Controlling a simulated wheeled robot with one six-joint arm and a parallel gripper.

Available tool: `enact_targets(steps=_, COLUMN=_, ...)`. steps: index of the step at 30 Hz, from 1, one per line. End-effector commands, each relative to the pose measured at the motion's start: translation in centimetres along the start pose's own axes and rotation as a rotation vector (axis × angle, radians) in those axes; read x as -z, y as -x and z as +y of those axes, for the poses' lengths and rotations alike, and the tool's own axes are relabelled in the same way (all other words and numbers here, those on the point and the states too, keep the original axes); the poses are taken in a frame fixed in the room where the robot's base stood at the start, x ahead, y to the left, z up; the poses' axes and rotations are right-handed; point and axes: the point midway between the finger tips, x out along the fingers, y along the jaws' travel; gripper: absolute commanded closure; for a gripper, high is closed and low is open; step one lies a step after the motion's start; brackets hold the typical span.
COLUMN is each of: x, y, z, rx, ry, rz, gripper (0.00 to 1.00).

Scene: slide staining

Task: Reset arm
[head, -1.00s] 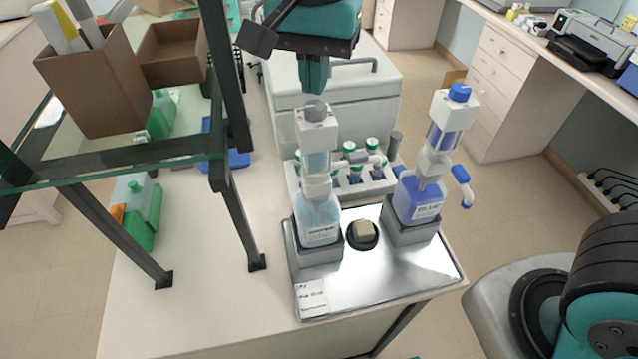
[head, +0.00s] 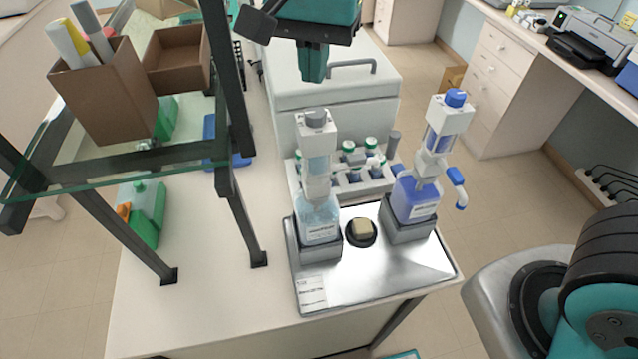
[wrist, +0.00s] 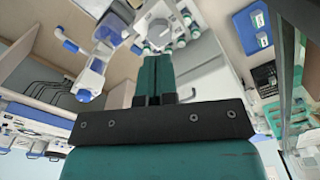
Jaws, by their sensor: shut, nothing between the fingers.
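My gripper (head: 313,66) is at the top middle of the head view, above and behind the steel tray, with its teal fingers pointing down. In the wrist view its two fingers (wrist: 154,78) lie side by side, shut, with nothing between them. It is apart from the bottles. A clear dispenser bottle (head: 318,200) with a grey cap and a blue dispenser bottle (head: 420,190) stand upright in grey holders on the tray (head: 385,277). The blue one also shows in the wrist view (wrist: 92,75).
A rack (head: 350,178) with several green-capped vials stands behind. A glass shelf (head: 120,165) with brown boxes (head: 105,95) is at the left.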

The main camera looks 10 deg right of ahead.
Motion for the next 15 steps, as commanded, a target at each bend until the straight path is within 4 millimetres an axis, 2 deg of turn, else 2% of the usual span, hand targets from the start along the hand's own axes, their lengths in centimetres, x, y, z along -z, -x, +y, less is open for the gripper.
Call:
enact_targets(steps=1, x=0.0, y=1.1, z=0.0, rx=0.000, ry=0.000, rz=0.000, gripper=1.00)
enact_targets(steps=5, x=0.0, y=2.2, z=0.0, rx=0.000, ry=0.000, rz=0.000, gripper=1.00)
enact_targets(steps=15, x=0.0, y=2.2, z=0.0, rx=0.000, ry=0.000, rz=0.000, gripper=1.00)
